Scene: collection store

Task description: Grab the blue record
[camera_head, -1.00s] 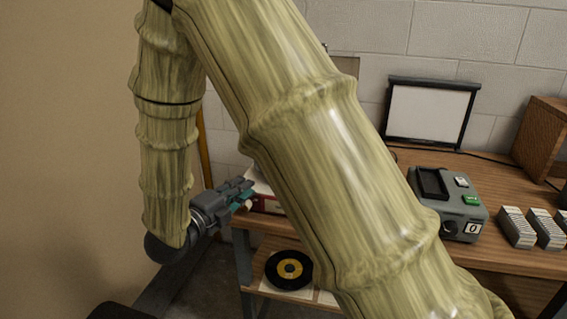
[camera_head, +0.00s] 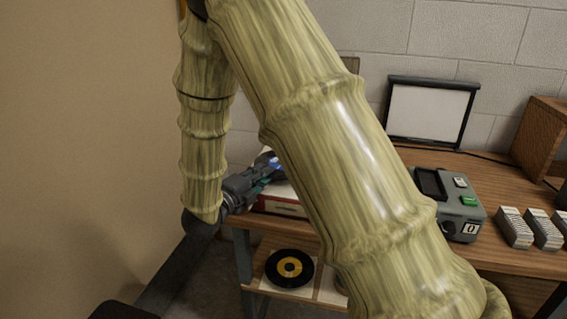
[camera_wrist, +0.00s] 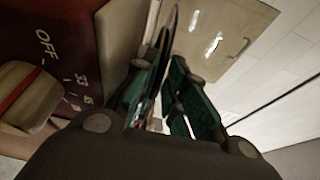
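A small blue patch, which looks like part of the blue record (camera_head: 273,161), shows at the tip of my gripper (camera_head: 268,168) in the head view, above the red and white record player (camera_head: 280,205). My forearm hides most of this area. In the wrist view my gripper (camera_wrist: 165,75) has its green-padded fingers apart. A thin dark edge (camera_wrist: 164,42) stands upright just beyond and between the fingertips. I cannot tell whether it is the record or whether the fingers touch it. The record player's red side (camera_wrist: 40,45), marked OFF, 33 and 45, is at left.
A black record with a yellow label (camera_head: 289,269) lies on the lower shelf. On the table (camera_head: 480,178) are a grey device with a green button (camera_head: 460,212), stacks of cards (camera_head: 516,228) and a wooden box (camera_head: 541,135). A framed white screen (camera_head: 430,112) stands behind.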

